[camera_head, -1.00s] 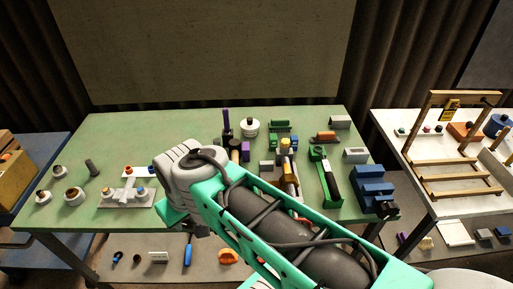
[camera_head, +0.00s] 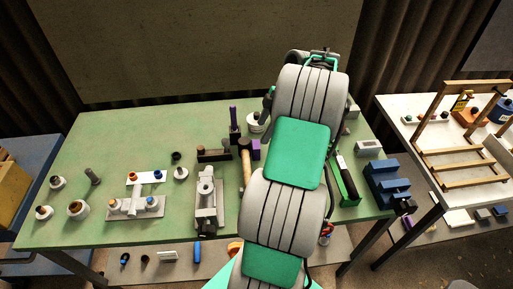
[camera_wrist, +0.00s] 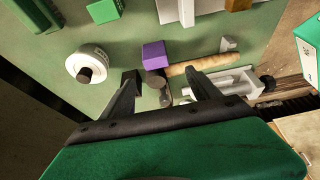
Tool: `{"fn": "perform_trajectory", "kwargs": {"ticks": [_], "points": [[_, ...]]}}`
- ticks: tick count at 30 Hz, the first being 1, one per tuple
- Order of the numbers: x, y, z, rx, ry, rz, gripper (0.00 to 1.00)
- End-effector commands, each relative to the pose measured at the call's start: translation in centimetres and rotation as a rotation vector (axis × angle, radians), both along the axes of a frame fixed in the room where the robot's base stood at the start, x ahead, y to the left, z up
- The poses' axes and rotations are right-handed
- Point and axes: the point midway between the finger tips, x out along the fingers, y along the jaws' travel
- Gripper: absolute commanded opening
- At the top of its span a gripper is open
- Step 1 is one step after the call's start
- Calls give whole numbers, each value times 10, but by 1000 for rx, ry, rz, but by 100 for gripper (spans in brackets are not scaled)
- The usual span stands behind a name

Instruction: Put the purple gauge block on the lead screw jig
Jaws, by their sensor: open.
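The purple gauge block (camera_wrist: 155,55) stands on the green table in the wrist view, just beyond my gripper. In the head view the purple block (camera_head: 256,149) shows beside my arm, which covers part of that area. My gripper (camera_wrist: 160,80) is open, its two dark fingers apart, with nothing seen held between them. A grey fixture with a cylindrical body on a flat plate (camera_head: 208,203) stands left of the block in the head view; it may be the lead screw jig, but I cannot tell for sure. It shows pale at the right in the wrist view (camera_wrist: 225,88).
A mallet with a wooden handle (camera_head: 246,170) lies close to the block. A white spool (camera_wrist: 88,64) and a green block (camera_wrist: 104,10) stand nearby. A dark post with a purple top (camera_head: 234,118) stands behind.

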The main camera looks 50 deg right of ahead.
Motion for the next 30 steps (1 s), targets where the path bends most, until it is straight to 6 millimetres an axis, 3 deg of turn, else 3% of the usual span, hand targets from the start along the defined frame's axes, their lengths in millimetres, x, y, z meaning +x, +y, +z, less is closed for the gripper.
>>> {"fn": "perform_trajectory", "kwargs": {"ticks": [15,22,30], "points": [[18,11,-70,-1,-4,4,71],[18,11,-73,-2,-4,3,70],[18,11,-73,-2,-4,3,48]]}}
